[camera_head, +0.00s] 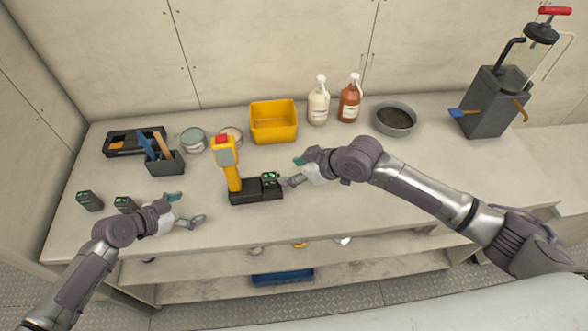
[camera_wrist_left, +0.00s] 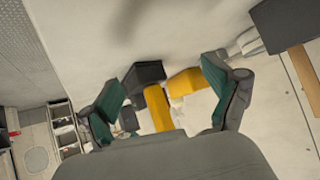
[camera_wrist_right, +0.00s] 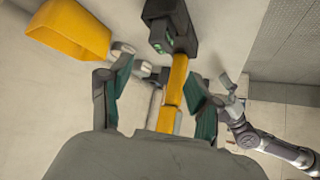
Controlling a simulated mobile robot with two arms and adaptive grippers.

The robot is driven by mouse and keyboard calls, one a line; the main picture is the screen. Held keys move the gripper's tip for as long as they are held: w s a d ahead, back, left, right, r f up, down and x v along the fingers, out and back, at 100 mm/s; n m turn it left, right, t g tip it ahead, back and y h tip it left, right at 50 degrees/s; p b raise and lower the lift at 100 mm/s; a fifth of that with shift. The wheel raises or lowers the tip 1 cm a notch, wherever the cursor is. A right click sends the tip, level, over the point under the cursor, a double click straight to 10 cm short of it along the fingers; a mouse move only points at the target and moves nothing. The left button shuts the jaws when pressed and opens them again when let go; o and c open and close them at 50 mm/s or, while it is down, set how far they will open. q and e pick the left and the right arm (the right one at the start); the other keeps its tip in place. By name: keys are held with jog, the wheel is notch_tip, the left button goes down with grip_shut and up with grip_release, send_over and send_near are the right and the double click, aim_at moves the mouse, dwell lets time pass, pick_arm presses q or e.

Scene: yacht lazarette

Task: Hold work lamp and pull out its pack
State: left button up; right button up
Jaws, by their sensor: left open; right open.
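The lamp also shows in the left wrist view (camera_wrist_left: 158,108) and the right wrist view (camera_wrist_right: 177,85). My left gripper (camera_head: 185,208) is open and empty, left of the lamp. My right gripper (camera_head: 294,172) is open and empty, just right of the base.
Two similar dark packs (camera_head: 88,200) (camera_head: 125,204) lie at the bench's left, one close to my left gripper. Behind stand a tool holder (camera_head: 166,164), cans (camera_head: 194,139), a yellow bin (camera_head: 274,136), two bottles (camera_head: 318,106) and a round pan (camera_head: 394,132). The front right bench is clear.

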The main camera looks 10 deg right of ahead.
aim_at(249, 189)
pick_arm(q)
jog(key=d+h, duration=0.1)
jog(key=d, duration=0.2)
jog(key=w+d+r+h, duration=0.1)
jog(key=d, duration=0.2)
jog(key=d+m+h, duration=0.1)
jog(key=d, duration=0.2)
jog(key=shift+w+d+r+g, duration=0.15)
jog(key=shift+d+r+g, duration=0.15)
jog(key=shift+r, duration=0.1)
jog(key=shift+x, duration=4.95)
jog(key=shift+d, duration=0.1)
grip_shut()
jog(key=c, duration=1)
grip_release()
jog(key=shift+r, duration=0.1)
jog(key=shift+v, duration=0.85)
